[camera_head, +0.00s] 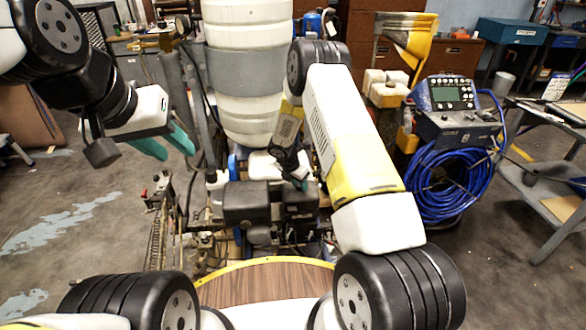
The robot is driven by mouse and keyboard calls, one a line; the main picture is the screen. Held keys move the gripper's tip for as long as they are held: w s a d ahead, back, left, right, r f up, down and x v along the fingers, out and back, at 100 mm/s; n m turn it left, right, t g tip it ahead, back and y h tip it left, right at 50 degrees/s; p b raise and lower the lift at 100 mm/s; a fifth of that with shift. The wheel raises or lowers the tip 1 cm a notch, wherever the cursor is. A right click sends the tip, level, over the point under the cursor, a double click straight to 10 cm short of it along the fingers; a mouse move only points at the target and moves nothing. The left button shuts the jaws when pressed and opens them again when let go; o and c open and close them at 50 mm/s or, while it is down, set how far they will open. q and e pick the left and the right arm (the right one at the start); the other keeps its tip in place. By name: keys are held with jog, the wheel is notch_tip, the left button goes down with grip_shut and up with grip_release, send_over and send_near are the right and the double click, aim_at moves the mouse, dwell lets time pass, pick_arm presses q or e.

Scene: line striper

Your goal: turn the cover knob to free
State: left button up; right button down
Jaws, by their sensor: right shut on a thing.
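The line striper's black engine block (246,204) sits low in the middle of the view, in front of a large white banded drum (247,75). My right gripper (302,184) reaches down to the back right of the block, with a bit of teal fingertip showing. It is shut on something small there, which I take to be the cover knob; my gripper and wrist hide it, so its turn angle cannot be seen. My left gripper (166,144) hangs in the air at the upper left, its teal fingers apart and empty, well clear of the machine.
A coil of blue hose (450,185) hangs below a control box (446,95) to the right of my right arm. Grey upright tubes (180,90) stand between my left gripper and the drum. A metal bench (555,200) is far right. Open floor lies left.

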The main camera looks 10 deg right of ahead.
jog(key=m, duration=0.2)
jog(key=m+g, duration=0.1)
jog(key=m, duration=0.1)
jog(key=shift+w+a+h, duration=0.15)
jog(key=shift+h, duration=0.25)
jog(key=m+g, duration=0.1)
jog(key=m, duration=0.1)
jog(key=m+g, duration=0.1)
jog(key=m, duration=0.1)
jog(key=shift+w+m, duration=0.2)
jog(key=shift+m, duration=0.1)
jog(key=m, duration=0.2)
jog(key=m+g, duration=0.1)
jog(key=m, duration=0.1)
jog(key=shift+w+g, duration=0.15)
jog(key=shift+g, duration=0.15)
jog(key=shift+w+m+g+y, duration=0.15)
jog(key=shift+m+g, duration=0.25)
jog(key=shift+m, duration=0.85)
jog(key=shift+s+m+g+y, duration=0.1)
jog(key=shift+m+g+y, duration=0.25)
jog(key=shift+m, duration=0.9)
jog(key=shift+w, duration=0.1)
jog(key=c, duration=1)
grip_release()
